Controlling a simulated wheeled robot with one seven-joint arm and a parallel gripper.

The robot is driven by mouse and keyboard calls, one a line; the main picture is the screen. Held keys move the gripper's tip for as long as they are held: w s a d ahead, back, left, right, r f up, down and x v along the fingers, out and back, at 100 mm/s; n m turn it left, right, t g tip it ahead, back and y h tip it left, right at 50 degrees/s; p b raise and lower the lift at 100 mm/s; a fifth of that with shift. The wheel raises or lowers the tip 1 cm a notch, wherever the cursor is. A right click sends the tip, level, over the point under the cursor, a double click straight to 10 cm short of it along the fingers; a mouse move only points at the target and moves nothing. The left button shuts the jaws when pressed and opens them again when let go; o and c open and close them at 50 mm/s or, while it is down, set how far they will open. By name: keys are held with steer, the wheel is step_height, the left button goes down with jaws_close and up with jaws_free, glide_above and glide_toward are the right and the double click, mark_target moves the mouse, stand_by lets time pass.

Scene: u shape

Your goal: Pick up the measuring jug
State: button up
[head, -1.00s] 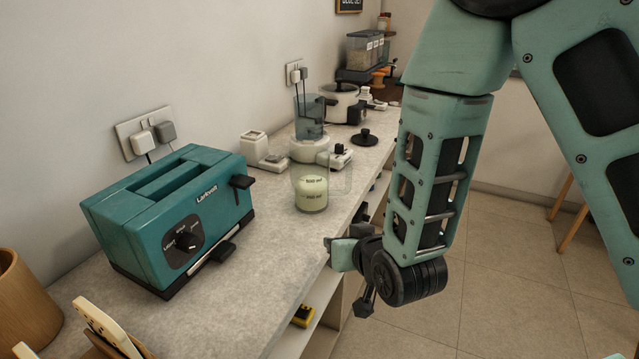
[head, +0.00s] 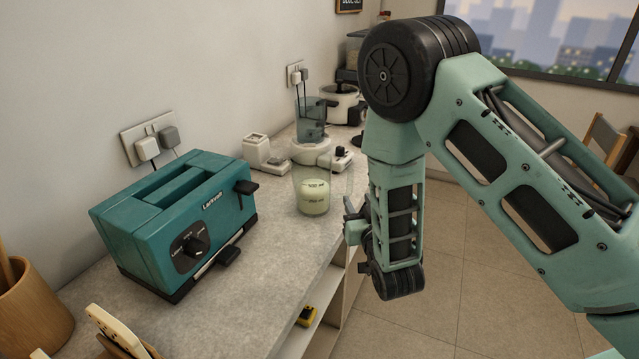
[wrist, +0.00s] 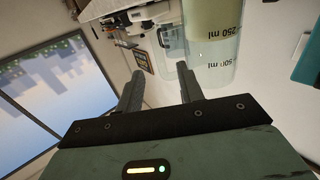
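The measuring jug (head: 313,197) is clear with pale green liquid in the bottom. It stands upright on the counter, to the right of the toaster. In the wrist view the jug (wrist: 215,45) shows at the upper right with 250 ml and 500 ml marks, and its clear handle (wrist: 168,38) shows faintly beyond the fingers. My gripper (wrist: 158,88) is open, its two fingers apart with nothing between them. In the head view my gripper (head: 352,217) is just right of the jug at the counter's edge, partly hidden by my arm.
A teal toaster (head: 178,222) stands at the left front. A blender (head: 311,125) is close behind the jug, with a white device (head: 262,152) to its left. A wooden pot (head: 35,310) is at the lower left. Open floor lies right of the counter (head: 262,270).

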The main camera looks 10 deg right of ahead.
mark_target(351, 184)
steer(key=w, duration=0.3)
steer(key=shift+w+p, duration=0.15)
steer(key=shift+p, duration=0.15)
steer(key=w+p, duration=0.1)
steer(key=w, duration=0.2)
steer(key=w+p, duration=0.1)
steer(key=shift+w+d+r+p, duration=0.1)
steer(key=shift+w+r+p, duration=0.2)
steer(key=shift+w+r, duration=0.05)
steer(key=shift+w+f, duration=0.1)
steer(key=shift+w, duration=0.2)
jaws_close()
stand_by(0.6)
